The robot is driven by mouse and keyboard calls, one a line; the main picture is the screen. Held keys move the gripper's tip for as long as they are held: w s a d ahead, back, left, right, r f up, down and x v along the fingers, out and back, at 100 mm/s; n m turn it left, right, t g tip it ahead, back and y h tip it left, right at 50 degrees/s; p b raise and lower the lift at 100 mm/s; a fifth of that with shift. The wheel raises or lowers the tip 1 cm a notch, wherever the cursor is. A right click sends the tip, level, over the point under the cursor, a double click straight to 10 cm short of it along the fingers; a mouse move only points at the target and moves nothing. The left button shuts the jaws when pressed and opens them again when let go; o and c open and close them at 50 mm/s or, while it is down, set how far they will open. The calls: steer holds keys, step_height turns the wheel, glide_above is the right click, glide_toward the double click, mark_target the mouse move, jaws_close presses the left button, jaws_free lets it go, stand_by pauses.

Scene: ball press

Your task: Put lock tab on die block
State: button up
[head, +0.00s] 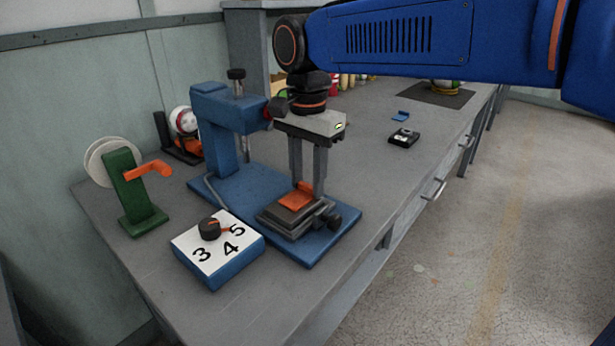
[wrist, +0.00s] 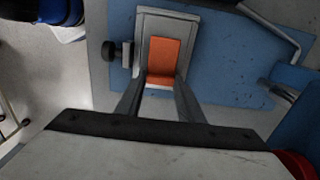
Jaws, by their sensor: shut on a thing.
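The lock tab, seemingly the orange L-shaped piece (head: 295,201), is at the grey die block (head: 268,217) on the blue press base. It also shows in the wrist view (wrist: 165,55), its flat part over the block's top and its raised end between my fingers. My gripper (head: 307,184) points down and is shut on that raised end. The tab looks flat on or just above the block; I cannot tell whether they touch. The die block also shows in the wrist view (wrist: 143,52), with a dark knob at its side. The fingertips are partly hidden by the tab.
The blue press frame (head: 222,118) stands just left of my gripper. A numbered dial box (head: 217,252) and a green stand with an orange handle (head: 131,190) are further left. A small black box (head: 404,138) and blue piece (head: 401,116) lie right. The bench between is clear.

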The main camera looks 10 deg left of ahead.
mark_target(308, 185)
steer(key=o, duration=1)
step_height(308, 185, up, 12)
steer(key=shift+r, duration=0.1)
steer(key=s+d+f+n+t, duration=0.1)
steer(key=d+f, duration=0.3)
steer(key=d, duration=0.7)
steer(key=s+d+f+n+t, duration=0.15)
steer(key=d+f, duration=0.35)
steer(key=d, duration=0.7)
steer(key=s+d+f+n, duration=0.1)
steer(key=s+d+f, duration=0.2)
steer(key=d+f, duration=0.1)
steer(key=s+d+f+n+t, duration=0.1)
steer(key=s+d+f, duration=0.3)
steer(key=d+f, duration=0.1)
steer(key=s+d+f+n+t, duration=0.1)
steer(key=s+d+f, duration=0.3)
steer(key=f, duration=0.3)
steer(key=shift+s+d+n, duration=0.25)
steer(key=shift+d+n, duration=0.1)
steer(key=shift+d, duration=0.4)
